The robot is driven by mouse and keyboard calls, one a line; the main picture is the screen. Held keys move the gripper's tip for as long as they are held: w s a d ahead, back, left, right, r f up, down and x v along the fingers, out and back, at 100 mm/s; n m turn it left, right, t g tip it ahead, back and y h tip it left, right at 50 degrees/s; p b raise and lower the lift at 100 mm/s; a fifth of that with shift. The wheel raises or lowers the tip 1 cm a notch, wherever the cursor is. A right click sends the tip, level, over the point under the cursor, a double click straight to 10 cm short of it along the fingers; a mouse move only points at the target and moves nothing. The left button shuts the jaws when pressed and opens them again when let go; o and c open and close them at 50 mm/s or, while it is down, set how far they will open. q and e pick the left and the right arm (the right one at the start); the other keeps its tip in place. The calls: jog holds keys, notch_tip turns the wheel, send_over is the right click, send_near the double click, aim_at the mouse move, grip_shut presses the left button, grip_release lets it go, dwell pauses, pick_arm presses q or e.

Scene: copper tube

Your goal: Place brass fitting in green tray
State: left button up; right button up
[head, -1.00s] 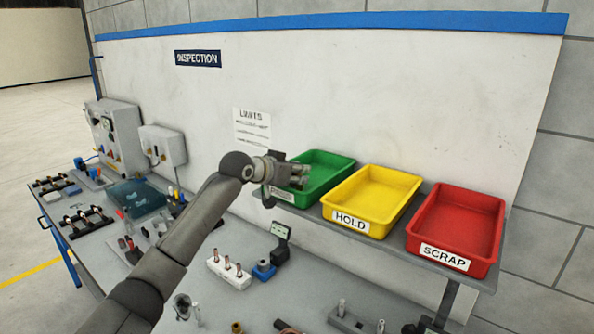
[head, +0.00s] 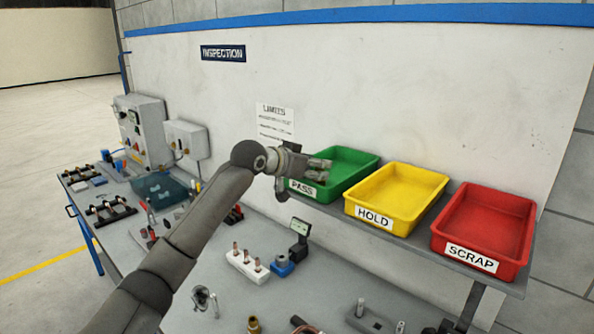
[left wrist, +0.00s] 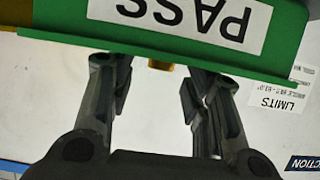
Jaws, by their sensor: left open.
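The green tray (head: 362,163), labelled PASS, stands at the left end of the tray shelf. My left gripper (head: 320,170) is at its left front side, with the fingers level with the rim. In the left wrist view the gripper (left wrist: 156,85) is open, its two fingers apart below the tray's green wall (left wrist: 60,25). A small brass-coloured patch (left wrist: 160,65) shows between the fingers at the rim; whether it is a fitting I cannot tell. A brass fitting (head: 254,325) stands on the bench at the bottom edge of the head view. My right gripper is not in view.
A yellow HOLD tray (head: 412,180) and a red SCRAP tray (head: 495,215) stand to the right on the shelf. A white block with copper pieces (head: 246,265), a blue fixture (head: 282,266) and a small display (head: 299,230) are on the bench below. A wall stands close behind.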

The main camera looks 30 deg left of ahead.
pick_arm(q)
jog(key=b+v, duration=0.3)
jog(key=v, duration=0.6)
jog(key=shift+b, duration=0.4)
